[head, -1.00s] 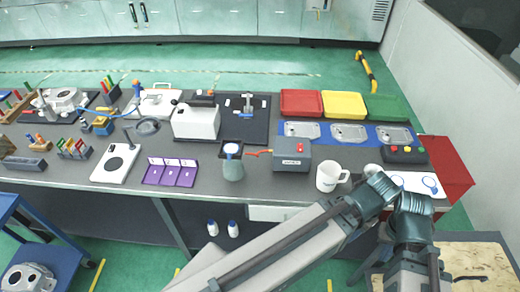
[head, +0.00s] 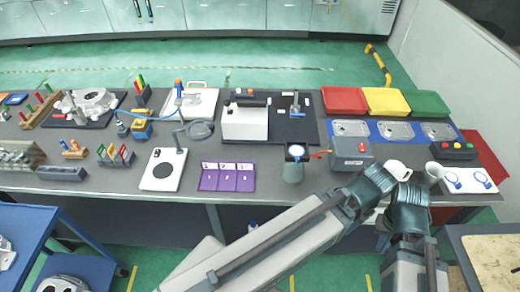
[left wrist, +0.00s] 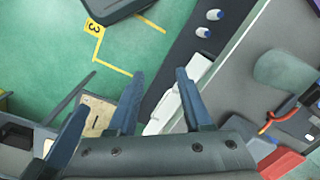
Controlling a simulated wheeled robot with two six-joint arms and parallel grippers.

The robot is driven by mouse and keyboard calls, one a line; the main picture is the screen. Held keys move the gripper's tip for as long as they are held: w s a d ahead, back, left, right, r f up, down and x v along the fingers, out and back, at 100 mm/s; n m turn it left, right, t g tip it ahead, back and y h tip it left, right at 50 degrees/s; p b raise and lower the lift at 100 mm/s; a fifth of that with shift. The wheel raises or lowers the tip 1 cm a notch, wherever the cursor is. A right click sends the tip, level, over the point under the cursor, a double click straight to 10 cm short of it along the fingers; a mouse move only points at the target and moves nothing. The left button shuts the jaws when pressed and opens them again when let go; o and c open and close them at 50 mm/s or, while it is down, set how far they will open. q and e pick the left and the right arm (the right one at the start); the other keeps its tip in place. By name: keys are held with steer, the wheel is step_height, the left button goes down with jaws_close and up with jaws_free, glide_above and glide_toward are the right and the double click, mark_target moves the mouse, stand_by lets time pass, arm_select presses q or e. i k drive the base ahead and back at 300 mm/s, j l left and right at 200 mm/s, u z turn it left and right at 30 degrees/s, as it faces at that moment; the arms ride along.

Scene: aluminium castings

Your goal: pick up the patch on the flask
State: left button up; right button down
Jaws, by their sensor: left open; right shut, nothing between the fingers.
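In the left wrist view a grey-green rounded shape at the right looks like the flask (left wrist: 285,72); no patch can be made out there. My left gripper (left wrist: 160,88) is open and empty, its fingers over the front of the bench, apart from the flask. My right gripper is shut and empty; its fingertips are hard to make out beside the arm links at the head view's lower right.
A grey box with a red switch (head: 350,154) stands just right of the flask. A white mug (head: 397,167) is partly hidden behind my arm. Red, yellow and green trays (head: 386,101) stand farther back.

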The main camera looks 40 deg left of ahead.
mark_target(297, 152)
steer(key=k+j, duration=0.15)
steer(key=j, duration=0.2)
steer(key=k+j, duration=0.1)
steer(key=j, duration=0.25)
steer(key=k+j, duration=0.15)
steer(key=j, duration=0.2)
steer(key=k+j, duration=0.1)
steer(key=j, duration=0.25)
